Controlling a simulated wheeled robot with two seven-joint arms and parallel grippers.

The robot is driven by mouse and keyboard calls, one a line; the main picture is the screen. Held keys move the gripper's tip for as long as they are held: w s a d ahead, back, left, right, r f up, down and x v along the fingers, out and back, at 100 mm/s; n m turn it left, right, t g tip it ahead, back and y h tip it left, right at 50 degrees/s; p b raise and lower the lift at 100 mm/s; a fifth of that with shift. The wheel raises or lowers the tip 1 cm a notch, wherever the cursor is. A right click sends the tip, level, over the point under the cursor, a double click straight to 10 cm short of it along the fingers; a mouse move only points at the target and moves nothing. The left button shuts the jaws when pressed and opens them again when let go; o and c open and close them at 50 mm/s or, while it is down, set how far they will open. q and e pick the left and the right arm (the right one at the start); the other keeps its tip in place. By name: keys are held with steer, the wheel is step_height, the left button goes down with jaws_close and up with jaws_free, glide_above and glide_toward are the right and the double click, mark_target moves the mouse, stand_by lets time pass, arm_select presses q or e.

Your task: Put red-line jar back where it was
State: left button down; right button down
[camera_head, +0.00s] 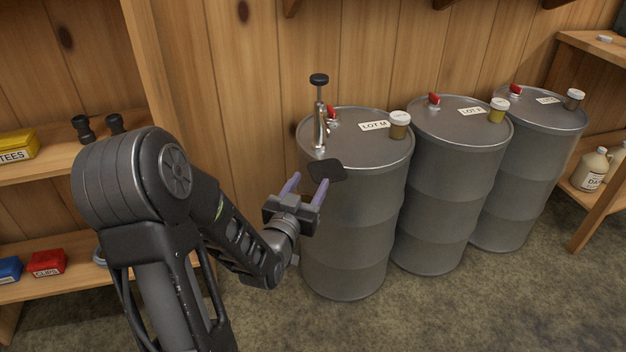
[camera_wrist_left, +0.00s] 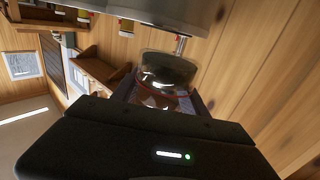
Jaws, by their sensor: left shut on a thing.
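The red-line jar (camera_wrist_left: 168,72) is clear glass with a thin red line around it. In the left wrist view it sits between the fingers of my left gripper (camera_wrist_left: 160,98), which is shut on it. In the head view my left gripper (camera_head: 305,190) has purple fingertips and is in front of the nearest drum (camera_head: 355,235), below its top. The clear jar is hard to make out there. A dark patch (camera_head: 327,171) shows just beyond the fingertips; I cannot tell if it belongs to the jar. My right gripper is not in view.
A pump (camera_head: 319,115) stands on the nearest drum, beside a white-lidded jar (camera_head: 399,124). Two more drums (camera_head: 455,130) (camera_head: 540,110) stand to the right with similar jars.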

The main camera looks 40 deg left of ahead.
arm_select(q)
steer(key=w+d+r+m+h+p, duration=0.1)
steer(key=w+d+r+h+p, duration=0.1)
steer(key=d+p, duration=0.4)
steer(key=w+d+r+m+h+p, duration=0.1)
steer(key=w+d+r+h+p, duration=0.1)
steer(key=w+d+r+p, duration=0.3)
steer(key=w+d+r+m+t+h+p, duration=0.1)
steer(key=w+d+r+p, duration=0.3)
steer(key=d+p, duration=0.3)
steer(key=d+r, duration=0.1)
steer(key=d, duration=0.4)
steer(key=shift+d+r+m+h, duration=0.35)
steer(key=shift+r+m+h, duration=0.05)
